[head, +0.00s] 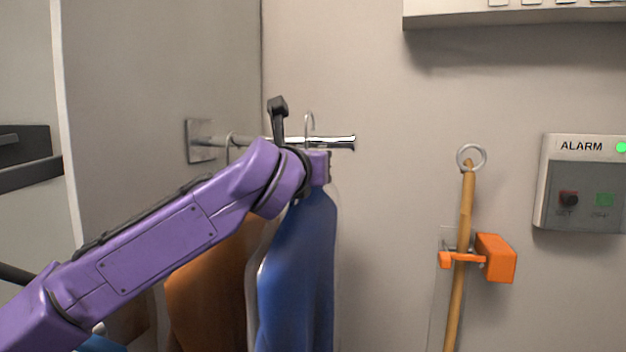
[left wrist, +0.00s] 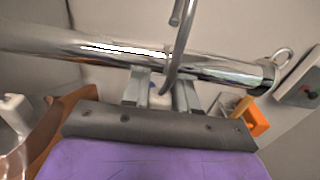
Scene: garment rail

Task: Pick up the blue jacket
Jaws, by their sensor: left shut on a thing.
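The blue jacket (head: 297,265) hangs from the metal rail (head: 340,142) in the head view, below my left gripper. Its hanger hook (head: 309,121) loops over the rail, and the hook (left wrist: 181,45) also shows close up in the left wrist view. My left gripper (left wrist: 162,95) is shut on the blue jacket's hanger, just under the rail. In the head view my purple left arm hides the gripper's fingers and the top of the jacket. My right gripper is in neither view.
An orange garment (head: 207,285) hangs left of the jacket, with its own hook (head: 230,147) on the rail. The rail's right end is free. A wooden pole (head: 465,215) in an orange holder (head: 496,258) and an alarm box (head: 585,183) are on the wall at right.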

